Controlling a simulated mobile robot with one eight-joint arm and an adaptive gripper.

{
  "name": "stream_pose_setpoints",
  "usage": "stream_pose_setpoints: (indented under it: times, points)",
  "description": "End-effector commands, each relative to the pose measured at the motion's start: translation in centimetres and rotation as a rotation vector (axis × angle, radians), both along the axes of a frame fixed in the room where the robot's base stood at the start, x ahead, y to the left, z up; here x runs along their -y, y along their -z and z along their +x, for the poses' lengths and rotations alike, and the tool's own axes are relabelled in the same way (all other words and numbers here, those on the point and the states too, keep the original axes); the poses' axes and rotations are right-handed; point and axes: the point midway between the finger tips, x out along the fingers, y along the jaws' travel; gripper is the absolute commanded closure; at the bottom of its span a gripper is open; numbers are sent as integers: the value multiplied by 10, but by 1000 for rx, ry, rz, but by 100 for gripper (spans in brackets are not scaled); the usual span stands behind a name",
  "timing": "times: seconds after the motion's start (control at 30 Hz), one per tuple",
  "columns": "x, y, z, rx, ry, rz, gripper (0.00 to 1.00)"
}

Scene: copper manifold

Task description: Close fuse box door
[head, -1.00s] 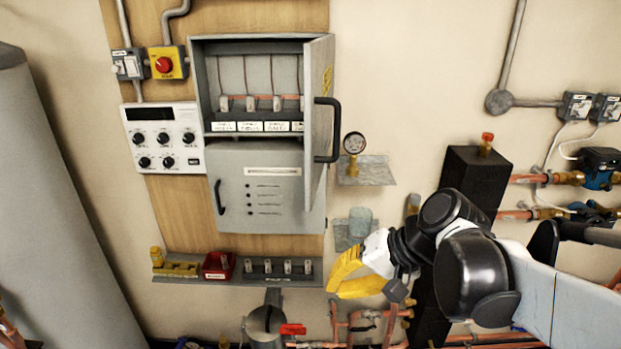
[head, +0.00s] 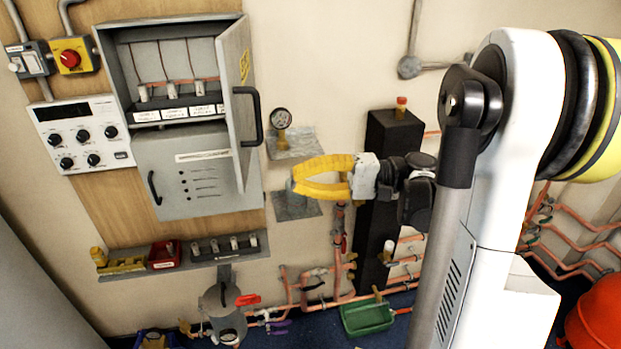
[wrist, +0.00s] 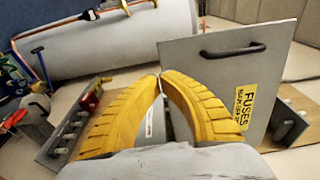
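The fuse box (head: 128,65) is on the wooden board at the upper left of the head view. Its grey door (head: 237,85) stands open, swung out on the right side, with a black handle (head: 257,118) on its outer face. In the wrist view the door (wrist: 215,80) fills the right, with the handle (wrist: 232,50) and a yellow FUSES label. My gripper (head: 293,182) has yellow fingers, shut and empty, with tips together (wrist: 162,77). It is apart from the door, to the right of and below the handle.
A pressure gauge (head: 281,119) on a small shelf stands between door and gripper. A second bracket (head: 290,206) is just below the fingers. A black column (head: 385,150) is behind my wrist. A lower grey cabinet (head: 190,180) is closed.

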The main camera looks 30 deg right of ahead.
Motion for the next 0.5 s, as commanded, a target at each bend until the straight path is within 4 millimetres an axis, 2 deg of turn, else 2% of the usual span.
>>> stream_pose_setpoints:
  times: [0.03, 0.2, 0.4, 0.5]
  points:
    - [-12, 1, 5, 0, -5, 0, 100]
    - [-43, 1, 20, 0, -4, -1, 100]
    - [-66, 0, 33, 0, -2, -1, 100]
    - [-72, 0, 36, 0, -1, -1, 100]
